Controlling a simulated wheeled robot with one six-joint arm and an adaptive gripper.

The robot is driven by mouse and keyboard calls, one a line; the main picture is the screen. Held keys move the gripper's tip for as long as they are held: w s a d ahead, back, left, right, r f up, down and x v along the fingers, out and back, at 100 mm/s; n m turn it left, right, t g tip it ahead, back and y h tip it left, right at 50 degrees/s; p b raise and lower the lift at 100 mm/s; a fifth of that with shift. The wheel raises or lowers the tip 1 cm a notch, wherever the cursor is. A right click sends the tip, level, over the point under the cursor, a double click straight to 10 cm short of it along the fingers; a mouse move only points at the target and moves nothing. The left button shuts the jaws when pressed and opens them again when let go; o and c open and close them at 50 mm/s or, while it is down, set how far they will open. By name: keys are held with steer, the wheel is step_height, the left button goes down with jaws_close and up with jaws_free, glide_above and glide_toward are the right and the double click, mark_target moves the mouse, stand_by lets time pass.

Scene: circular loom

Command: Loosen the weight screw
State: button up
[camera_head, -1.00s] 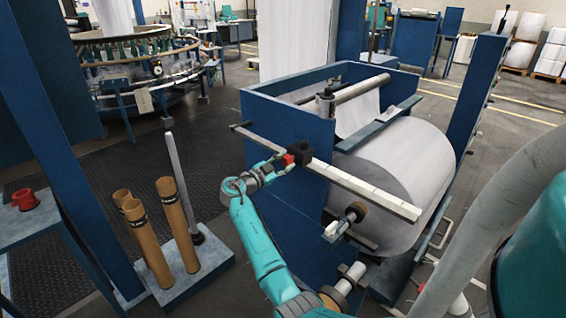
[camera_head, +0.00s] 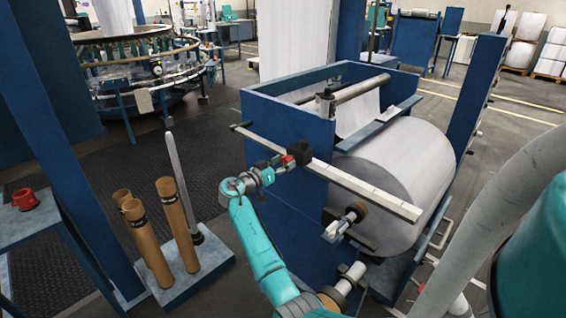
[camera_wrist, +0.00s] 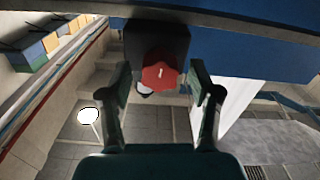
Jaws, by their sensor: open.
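The weight screw, a red knob (camera_wrist: 160,76), sticks out from a black weight block (camera_wrist: 156,40) in the wrist view. In the head view the block (camera_head: 299,153) sits on a pale graduated bar (camera_head: 360,186), and the red knob (camera_head: 289,159) faces my arm. My gripper (camera_wrist: 162,86) is open, with one dark finger on each side of the knob. Gaps show between the knob and both fingers. In the head view my gripper (camera_head: 278,164) is close in front of the knob, and its fingertips are small and partly merged with it.
The blue machine frame (camera_head: 285,125) and a large white roll (camera_head: 395,180) stand behind and right of the bar. Brown tubes (camera_head: 178,222) and a grey post (camera_head: 180,180) stand on a stand at left. A table with a red ring (camera_head: 25,198) is at far left.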

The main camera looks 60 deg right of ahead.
steer(key=v, duration=0.6)
steer(key=shift+a, duration=0.25)
stand_by(0.4)
steer(key=shift+s, duration=0.1)
stand_by(0.5)
